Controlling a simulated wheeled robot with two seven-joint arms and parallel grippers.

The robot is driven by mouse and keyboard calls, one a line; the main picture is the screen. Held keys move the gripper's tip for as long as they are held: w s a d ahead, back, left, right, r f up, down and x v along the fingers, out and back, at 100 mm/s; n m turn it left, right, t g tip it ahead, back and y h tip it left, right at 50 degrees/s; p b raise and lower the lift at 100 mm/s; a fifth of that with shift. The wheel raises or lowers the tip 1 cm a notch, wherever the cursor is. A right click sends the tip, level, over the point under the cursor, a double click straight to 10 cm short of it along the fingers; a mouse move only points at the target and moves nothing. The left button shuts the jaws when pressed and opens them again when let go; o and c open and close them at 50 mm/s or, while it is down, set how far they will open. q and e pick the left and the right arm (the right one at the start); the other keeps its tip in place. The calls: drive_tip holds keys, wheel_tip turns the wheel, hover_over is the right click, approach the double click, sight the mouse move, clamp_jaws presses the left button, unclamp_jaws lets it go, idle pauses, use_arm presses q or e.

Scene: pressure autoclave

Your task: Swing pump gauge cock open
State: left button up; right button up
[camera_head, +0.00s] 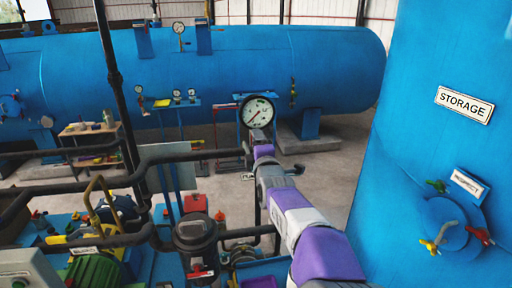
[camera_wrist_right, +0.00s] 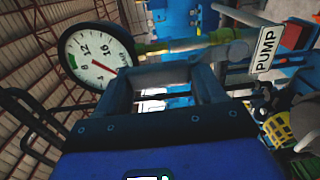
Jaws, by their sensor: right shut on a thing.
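The pump pressure gauge (camera_head: 257,111) has a round white dial and stands upright in the middle of the head view. It also shows large at the upper left of the right wrist view (camera_wrist_right: 97,52). My right gripper (camera_head: 263,148) is just below the dial in the head view. In the right wrist view its fingers (camera_wrist_right: 163,74) close at the gauge's lower right, shut on the gauge cock, whose handle is mostly hidden by the fingers. A greenish pipe piece (camera_wrist_right: 160,45) lies just behind the fingertips. My left gripper is not in view.
A white PUMP sign (camera_wrist_right: 266,48) is right of the fingers in the wrist view. Dark pipes (camera_head: 150,157) and a dark round housing (camera_head: 195,233) lie left of my arm. The blue storage tank (camera_head: 425,150) fills the right side. A long blue vessel (camera_head: 200,75) lies behind.

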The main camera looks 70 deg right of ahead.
drive_tip(key=o, duration=1.2)
drive_tip(key=shift+c, duration=0.2)
drive_tip(key=b+v, duration=0.2)
drive_tip(key=v, duration=0.5)
drive_tip(key=shift+a, duration=0.3)
drive_tip(key=shift+s, duration=0.1)
